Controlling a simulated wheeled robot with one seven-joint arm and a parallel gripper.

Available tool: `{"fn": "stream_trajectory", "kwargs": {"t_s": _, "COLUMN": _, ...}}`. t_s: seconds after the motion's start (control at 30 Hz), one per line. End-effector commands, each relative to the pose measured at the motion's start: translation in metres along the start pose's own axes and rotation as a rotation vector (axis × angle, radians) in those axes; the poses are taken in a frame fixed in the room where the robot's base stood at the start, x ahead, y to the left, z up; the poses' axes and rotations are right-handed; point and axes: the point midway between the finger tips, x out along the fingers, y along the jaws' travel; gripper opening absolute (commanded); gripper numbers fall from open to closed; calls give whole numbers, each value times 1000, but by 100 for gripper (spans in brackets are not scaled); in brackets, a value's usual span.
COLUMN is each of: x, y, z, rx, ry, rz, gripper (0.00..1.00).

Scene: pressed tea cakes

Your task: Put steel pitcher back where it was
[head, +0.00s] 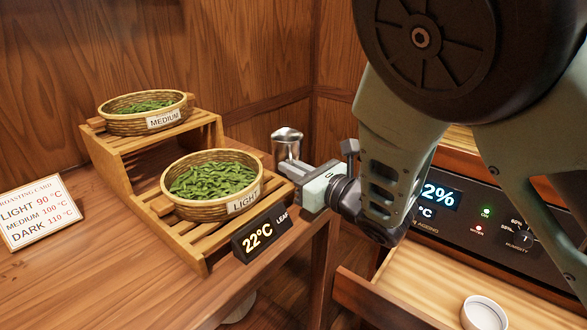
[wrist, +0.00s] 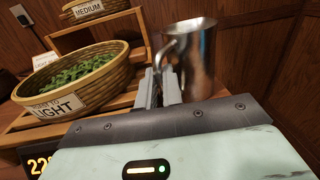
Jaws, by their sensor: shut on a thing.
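The steel pitcher (head: 287,142) is a shiny metal cup-like vessel, upright, just beyond my gripper and right of the LIGHT basket. In the wrist view the pitcher (wrist: 193,60) stands right ahead of the jaws, with its handle at its left side. My gripper (head: 297,172) points left and is shut on the pitcher; in the wrist view the fingers (wrist: 159,88) meet at the handle. The pitcher's lower part is hidden behind the gripper, so I cannot tell whether it rests on anything.
The LIGHT basket (head: 214,186) of green leaves sits on the lower step of a wooden stand (head: 205,243), close left of my gripper. The MEDIUM basket (head: 146,112) is on the upper step. An open drawer (head: 419,292) holds a white round dish (head: 484,313).

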Motion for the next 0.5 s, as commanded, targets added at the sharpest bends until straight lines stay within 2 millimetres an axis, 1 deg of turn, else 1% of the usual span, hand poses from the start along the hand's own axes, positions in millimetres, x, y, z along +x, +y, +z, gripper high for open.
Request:
{"fn": "stream_trajectory", "kwargs": {"t_s": 0.17, "x": 0, "y": 0, "z": 2, "rx": 0, "ry": -2, "rz": 0, "gripper": 0}}
{"fn": "stream_trajectory", "kwargs": {"t_s": 0.27, "x": 0, "y": 0, "z": -2, "rx": 0, "ry": -2, "rz": 1, "gripper": 0}}
{"fn": "stream_trajectory", "kwargs": {"t_s": 0.3, "x": 0, "y": 0, "z": -1, "rx": 0, "ry": 0, "rz": 0, "gripper": 16}}
{"fn": "stream_trajectory", "kwargs": {"t_s": 0.33, "x": 0, "y": 0, "z": -1, "rx": 0, "ry": 0, "rz": 0, "gripper": 25}}
{"fn": "stream_trajectory", "kwargs": {"t_s": 0.37, "x": 0, "y": 0, "z": -1, "rx": 0, "ry": 0, "rz": 0, "gripper": 30}}
{"fn": "stream_trajectory", "kwargs": {"t_s": 0.5, "x": 0, "y": 0, "z": -1, "rx": 0, "ry": 0, "rz": 1, "gripper": 30}}
